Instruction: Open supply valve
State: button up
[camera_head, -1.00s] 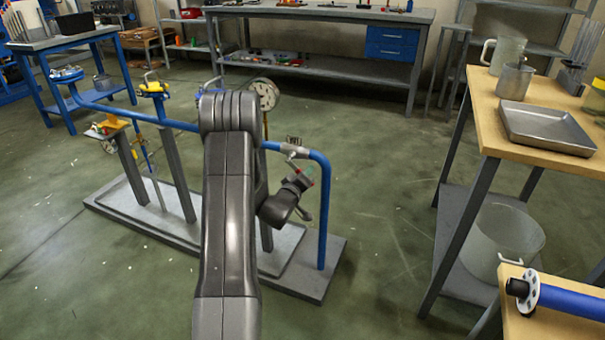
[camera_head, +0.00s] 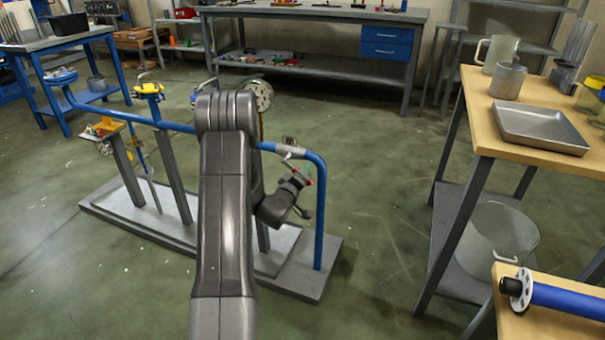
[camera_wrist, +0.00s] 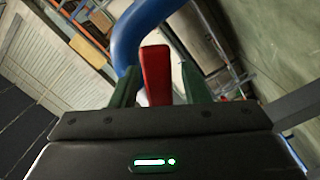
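A blue pipe (camera_head: 320,215) rises from the grey stand and bends left at the top, with a silver valve fitting (camera_head: 290,151) near the bend. My gripper (camera_head: 305,180) is beside the upright part of the pipe, below the fitting, small and partly hidden by my wrist. In the wrist view, a red handle (camera_wrist: 156,75) stands between the two green fingers of my gripper (camera_wrist: 158,85). The fingers look apart, with a gap on both sides of the handle. The blue pipe (camera_wrist: 130,40) is just beyond the handle. Whether a finger touches the handle is unclear.
The stand's grey base (camera_head: 315,285) lies on the green floor. Yellow valves (camera_head: 149,89) and a round gauge (camera_head: 258,95) are further left. A wooden-topped table (camera_head: 477,120) with a metal tray stands right. The floor between stand and table is clear.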

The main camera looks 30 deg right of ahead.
jog(key=p+v, duration=0.2)
jog(key=v, duration=1.1)
jog(key=shift+s+a, duration=0.25)
jog(key=shift+s, duration=0.05)
